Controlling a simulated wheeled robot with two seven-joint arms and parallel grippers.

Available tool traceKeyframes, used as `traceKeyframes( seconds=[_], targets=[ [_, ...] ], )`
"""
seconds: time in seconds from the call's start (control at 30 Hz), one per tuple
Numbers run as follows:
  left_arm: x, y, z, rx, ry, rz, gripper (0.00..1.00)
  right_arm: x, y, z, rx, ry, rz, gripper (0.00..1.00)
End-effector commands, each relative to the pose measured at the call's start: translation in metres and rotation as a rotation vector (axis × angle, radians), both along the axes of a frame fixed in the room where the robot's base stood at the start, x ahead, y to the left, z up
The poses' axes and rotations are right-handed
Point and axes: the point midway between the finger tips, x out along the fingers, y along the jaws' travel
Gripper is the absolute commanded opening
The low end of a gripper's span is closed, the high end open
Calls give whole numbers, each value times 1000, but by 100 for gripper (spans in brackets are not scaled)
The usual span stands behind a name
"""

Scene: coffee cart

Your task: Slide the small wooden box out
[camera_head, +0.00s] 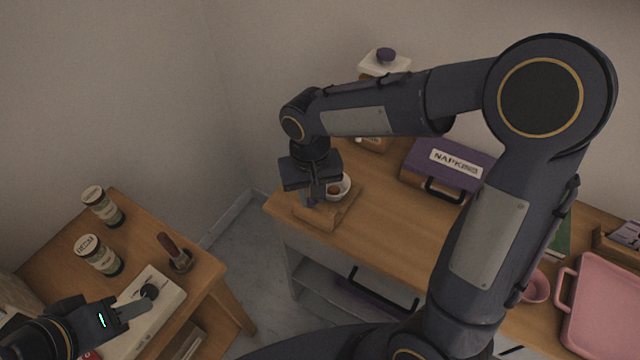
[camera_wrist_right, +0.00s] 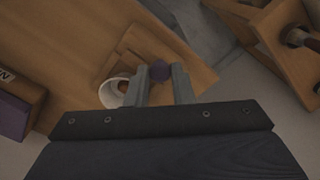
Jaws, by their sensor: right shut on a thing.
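The small wooden box (camera_head: 316,219) is at the left end of the long wooden table in the head view. In the right wrist view its wooden top (camera_wrist_right: 140,48) lies just beyond the fingers. My right gripper (camera_head: 314,203) points down at the box and is shut on a purple knob (camera_wrist_right: 160,70), which shows between its two fingers. A white bowl (camera_head: 344,186) stands right beside the gripper; whether it rests on the box is hard to tell. My left gripper (camera_head: 140,308) is low over the left table, away from the box; its finger opening is unclear.
A purple napkin case (camera_head: 440,172) lies right of the box on the long table (camera_head: 385,225). A pink tray (camera_head: 605,305) and pink cup (camera_head: 536,288) are further right. A floor gap separates the tables.

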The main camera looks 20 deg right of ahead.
Motion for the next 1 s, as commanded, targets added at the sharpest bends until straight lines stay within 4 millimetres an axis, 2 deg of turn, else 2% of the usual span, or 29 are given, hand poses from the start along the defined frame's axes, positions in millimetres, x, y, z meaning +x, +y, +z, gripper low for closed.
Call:
traceKeyframes(
  seconds=[0.23,0.27,0.4,0.73,0.87,1.0],
  targets=[
    [0,0,0,0,0,0,36,-3,4,0,8,6,4,0],
    [0,0,0,0,0,0,36,-3,4,0,7,7,5,25],
    [0,0,0,0,0,0,36,-2,3,0,5,6,4,43],
    [0,0,0,0,0,0,36,-1,2,3,5,3,2,43],
    [0,0,0,0,0,0,36,0,2,20,6,0,1,43],
    [0,0,0,0,0,0,36,0,3,45,6,0,3,43]
  ],
)
